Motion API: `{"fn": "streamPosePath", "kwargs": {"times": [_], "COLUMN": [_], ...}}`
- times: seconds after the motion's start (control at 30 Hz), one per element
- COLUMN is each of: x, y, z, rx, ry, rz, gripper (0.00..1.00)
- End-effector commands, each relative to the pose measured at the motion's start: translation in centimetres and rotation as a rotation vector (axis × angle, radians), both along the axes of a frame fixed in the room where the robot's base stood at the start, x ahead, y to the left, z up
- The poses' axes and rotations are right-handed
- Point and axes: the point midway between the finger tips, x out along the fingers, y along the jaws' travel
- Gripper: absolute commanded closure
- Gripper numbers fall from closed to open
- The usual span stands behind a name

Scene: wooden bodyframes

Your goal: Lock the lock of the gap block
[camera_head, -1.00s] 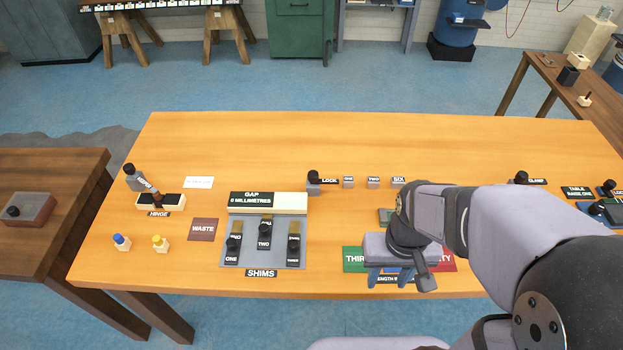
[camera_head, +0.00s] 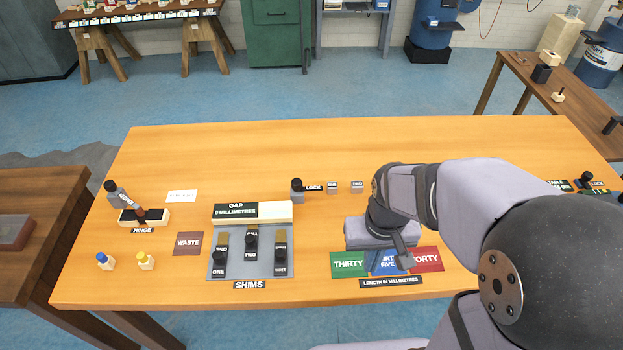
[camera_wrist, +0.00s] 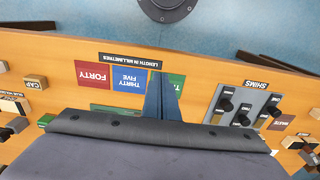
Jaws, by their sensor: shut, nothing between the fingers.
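My gripper (camera_head: 372,262) is over the length cards, right of the gap block and nearer the front, apart from the lock. Its blue fingers (camera_wrist: 162,80) are together and empty in the wrist view. I cannot pick out the lock in the wrist view.
The grey shims tray (camera_head: 214,268) holds several black-knobbed shims and also shows in the wrist view (camera_wrist: 222,104). Small labelled blocks stand right of the lock. The hinge (camera_head: 155,218) and waste mat (camera_head: 188,243) are at left. The bench's back strip is clear.

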Motion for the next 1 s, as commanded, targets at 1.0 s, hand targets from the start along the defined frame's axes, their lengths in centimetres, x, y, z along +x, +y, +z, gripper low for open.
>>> {"fn": "streamPosePath", "kwargs": {"times": [1.0], "x": [29.9], "y": [9.7], "z": [2.5], "rx": [0.004], "ry": [-0.288], "rz": [0.0], "gripper": [1.0]}}
